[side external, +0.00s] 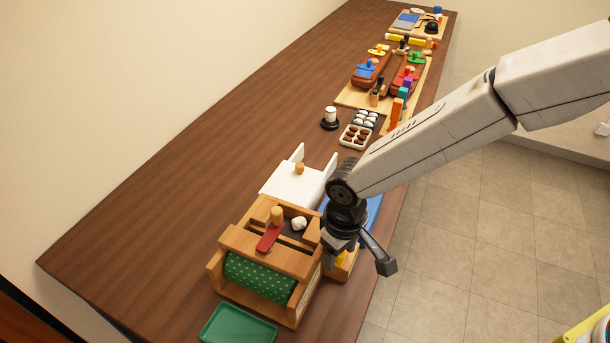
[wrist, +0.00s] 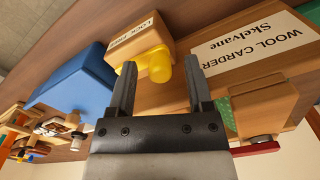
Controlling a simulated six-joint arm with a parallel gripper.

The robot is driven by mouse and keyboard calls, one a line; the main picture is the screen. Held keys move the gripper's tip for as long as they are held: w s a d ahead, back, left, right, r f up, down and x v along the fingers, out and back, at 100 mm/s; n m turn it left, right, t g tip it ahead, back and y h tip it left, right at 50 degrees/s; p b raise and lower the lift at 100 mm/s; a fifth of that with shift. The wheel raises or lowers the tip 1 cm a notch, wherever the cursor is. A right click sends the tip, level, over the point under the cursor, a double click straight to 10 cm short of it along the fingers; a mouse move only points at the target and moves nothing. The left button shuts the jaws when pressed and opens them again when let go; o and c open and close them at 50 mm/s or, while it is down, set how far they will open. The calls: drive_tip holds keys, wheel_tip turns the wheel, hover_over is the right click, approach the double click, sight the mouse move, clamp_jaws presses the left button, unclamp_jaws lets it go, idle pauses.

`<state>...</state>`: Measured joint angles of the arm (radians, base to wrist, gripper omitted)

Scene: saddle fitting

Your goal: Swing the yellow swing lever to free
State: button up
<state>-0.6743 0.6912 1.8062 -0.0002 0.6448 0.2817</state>
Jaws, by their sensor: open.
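The yellow swing lever (wrist: 157,66), with a rounded knob end, sits on a wooden block (wrist: 140,38) with a white label that seems to read LOCK and FREE. My gripper (wrist: 159,64) is open, its two fingers on either side of the lever in the wrist view; I cannot tell whether either touches it. In the side external view, my gripper (side external: 335,258) is low beside the wooden wool carder box (side external: 275,262), and only a bit of the yellow lever (side external: 341,257) shows.
The carder, with its green dotted roller (side external: 260,277) and red lever (side external: 270,237), stands close to my gripper. A blue block (wrist: 75,83) is on the other side. A green tray (side external: 238,325) lies in front. The table's left side is clear.

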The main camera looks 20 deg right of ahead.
drive_tip(key=shift+f, duration=0.3)
clamp_jaws()
